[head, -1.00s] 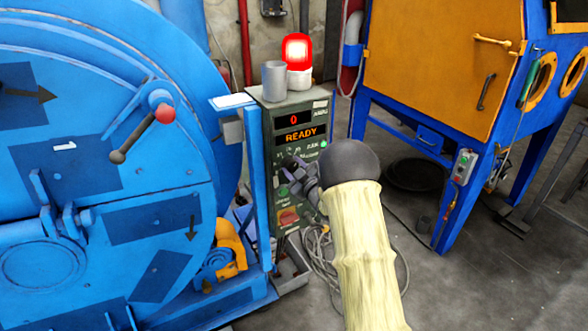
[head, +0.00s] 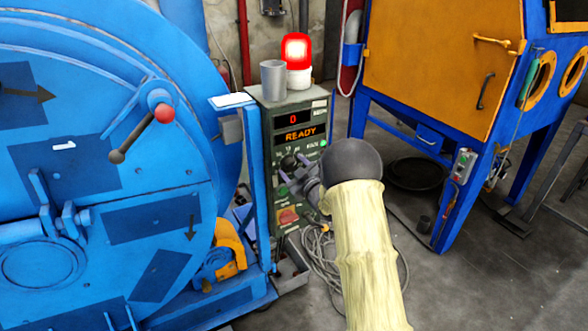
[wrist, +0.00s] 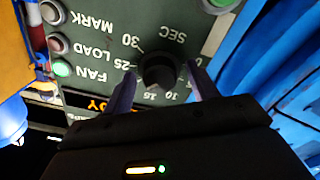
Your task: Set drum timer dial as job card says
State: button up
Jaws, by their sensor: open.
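The black timer dial (wrist: 160,70) sits on the green control panel (wrist: 228,22), with numbers such as 10, 15, 25, 30 and SEC around it in the wrist view, upside down. My gripper (wrist: 161,80) is open, with one finger on each side of the dial; whether they touch it I cannot tell. In the head view my gripper (head: 285,181) is in front of the panel, by the dial (head: 289,162). The display (head: 300,134) reads READY, with a red 0 above. A white card (head: 232,100) lies beside the panel's top; its writing is unreadable.
The blue drum machine (head: 110,180) stands close on the left. A red lamp (head: 297,50) and a grey cup (head: 273,80) stand on the panel box. FAN, LOAD and MARK buttons (wrist: 60,45) are near the dial. A blue and orange cabinet (head: 430,70) stands right.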

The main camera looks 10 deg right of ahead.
jog(key=v, duration=1.7)
jog(key=shift+s, duration=0.2)
jog(key=shift+r, duration=0.1)
jog(key=s+a+f+m+g+h, duration=0.1)
jog(key=s+a+m+g+h, duration=0.35)
jog(key=s, duration=0.75)
jog(key=s+a+f+m+g+h, duration=0.1)
jog(key=s+m+g, duration=0.4)
jog(key=s+g, duration=0.6)
notch_tip(320, 180, up, 25)
jog(key=s+p, duration=0.1)
jog(key=p, duration=2.4)
jog(key=shift+f+t, duration=0.2)
jog(key=shift+t, duration=0.25)
